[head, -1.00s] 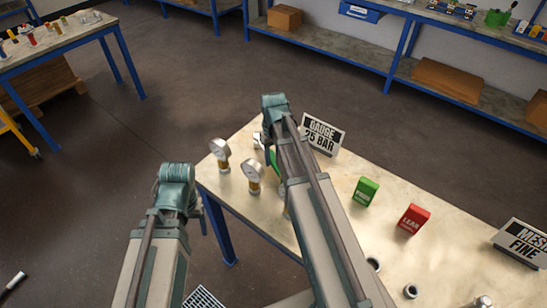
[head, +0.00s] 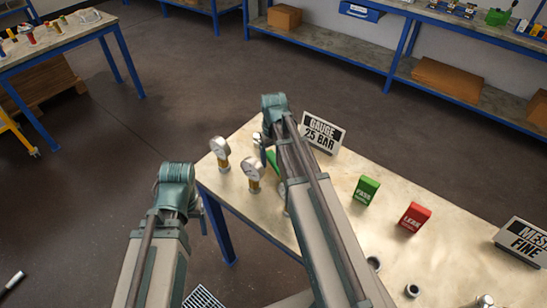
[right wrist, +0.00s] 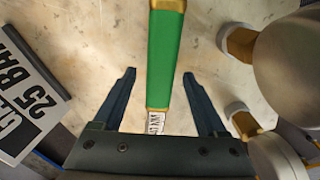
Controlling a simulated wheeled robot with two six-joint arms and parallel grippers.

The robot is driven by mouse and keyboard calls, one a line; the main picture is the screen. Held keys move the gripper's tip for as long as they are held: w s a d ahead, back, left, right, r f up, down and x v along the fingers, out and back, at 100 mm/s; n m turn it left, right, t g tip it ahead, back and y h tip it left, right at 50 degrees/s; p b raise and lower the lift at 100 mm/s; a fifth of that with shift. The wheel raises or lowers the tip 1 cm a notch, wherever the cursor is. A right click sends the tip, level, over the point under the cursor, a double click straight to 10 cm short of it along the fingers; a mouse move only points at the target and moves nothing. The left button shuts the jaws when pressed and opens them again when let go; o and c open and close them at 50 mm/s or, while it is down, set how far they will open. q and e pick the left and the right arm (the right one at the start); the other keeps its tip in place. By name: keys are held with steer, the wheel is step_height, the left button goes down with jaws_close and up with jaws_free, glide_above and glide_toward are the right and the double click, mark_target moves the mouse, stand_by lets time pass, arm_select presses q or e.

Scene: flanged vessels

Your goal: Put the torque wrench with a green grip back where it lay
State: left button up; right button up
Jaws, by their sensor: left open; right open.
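The torque wrench's green grip (right wrist: 173,55) runs up the right wrist view, with a brass-coloured collar at each end and a white label at the lower end. It appears to lie on the bench top (right wrist: 95,30). My right gripper (right wrist: 159,74) is open, with one finger on each side of the grip and a gap to both. In the head view a bit of the green grip (head: 271,159) shows beside my right arm, which hides most of the wrench. My left gripper (head: 203,222) is open and empty, off the bench's left end.
Two pressure gauges (head: 220,152) (head: 253,172) stand close left of my right arm. A "GAUGE 25 BAR" sign (head: 322,133) stands behind it. A green box (head: 366,190) and a red box (head: 414,217) stand to the right, with a "MESH FINE" sign (head: 523,242) further right.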

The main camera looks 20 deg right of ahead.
mark_target(273, 157)
arm_select(q)
step_height(273, 157, up, 14)
steer(key=p, duration=1.3)
steer(key=shift+p, duration=0.4)
arm_select(e)
step_height(273, 157, up, 14)
arm_select(q)
steer(key=shift+f, duration=0.1)
arm_select(e)
steer(key=shift+f, duration=0.15)
steer(key=s+a+m, duration=0.1)
steer(key=s+a, duration=0.7)
steer(key=s, duration=0.3)
arm_select(q)
step_height(273, 157, down, 5)
steer(key=b, duration=0.4)
steer(key=shift+b, duration=0.4)
arm_select(e)
steer(key=s+a+f+n, duration=0.2)
steer(key=a, duration=0.3)
steer(key=s+a+f+n+h, duration=0.1)
steer(key=s+a+f, duration=0.1)
steer(key=a, duration=0.3)
steer(key=shift+s+a+f+n, duration=0.25)
steer(key=shift+s+a+n, duration=0.1)
steer(key=shift+s+n, duration=0.1)
arm_select(q)
steer(key=shift+c, duration=0.3)
arm_select(e)
steer(key=shift+c, duration=0.3)
